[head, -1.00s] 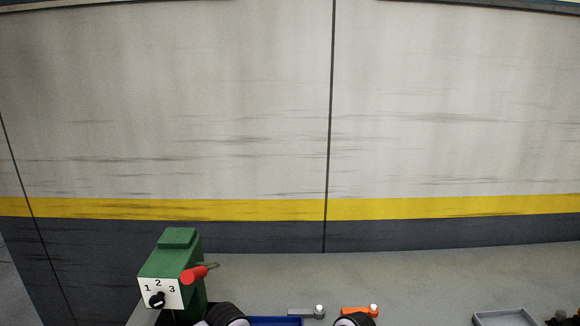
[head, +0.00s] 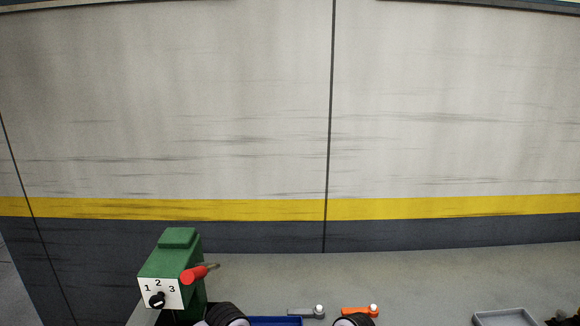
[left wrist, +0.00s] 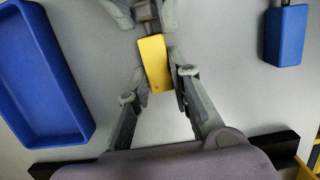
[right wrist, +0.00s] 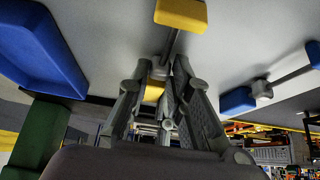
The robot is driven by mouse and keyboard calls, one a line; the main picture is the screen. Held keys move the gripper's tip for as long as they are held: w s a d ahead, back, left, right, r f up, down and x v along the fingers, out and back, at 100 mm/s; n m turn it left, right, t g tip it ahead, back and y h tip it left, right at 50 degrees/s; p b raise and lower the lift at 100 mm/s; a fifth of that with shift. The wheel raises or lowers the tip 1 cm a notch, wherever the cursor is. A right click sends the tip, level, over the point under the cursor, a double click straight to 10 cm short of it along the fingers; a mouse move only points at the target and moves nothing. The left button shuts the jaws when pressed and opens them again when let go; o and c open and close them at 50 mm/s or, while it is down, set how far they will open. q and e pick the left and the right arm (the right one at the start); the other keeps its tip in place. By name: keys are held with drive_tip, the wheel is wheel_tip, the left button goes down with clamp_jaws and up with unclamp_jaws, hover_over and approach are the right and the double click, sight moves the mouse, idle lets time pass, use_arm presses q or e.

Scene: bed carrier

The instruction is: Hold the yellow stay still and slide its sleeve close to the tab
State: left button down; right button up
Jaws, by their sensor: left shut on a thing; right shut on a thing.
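The yellow stay shows in the left wrist view as a yellow block (left wrist: 155,63) with a dark rod above it. My left gripper (left wrist: 159,75) has its fingers on both sides of this block and is shut on it. In the right wrist view a yellow end block (right wrist: 181,14) is at the top, with a grey rod running down from it between the fingertips of my right gripper (right wrist: 163,68). That gripper is shut on the stay, and more yellow shows between its fingers. The sleeve is mostly hidden by the fingers, so its gap to the tab is unclear. The head view shows neither fingertips.
A blue tray (left wrist: 42,75) lies left. A blue-ended piece (right wrist: 237,102) with a grey rod lies right. In the head view a green box (head: 178,262) with a dial and red handle stands left, an orange piece (head: 360,311) lies at the front, and a grey tray (head: 503,318) lies right.

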clamp_jaws()
drive_tip(key=shift+d, duration=0.2)
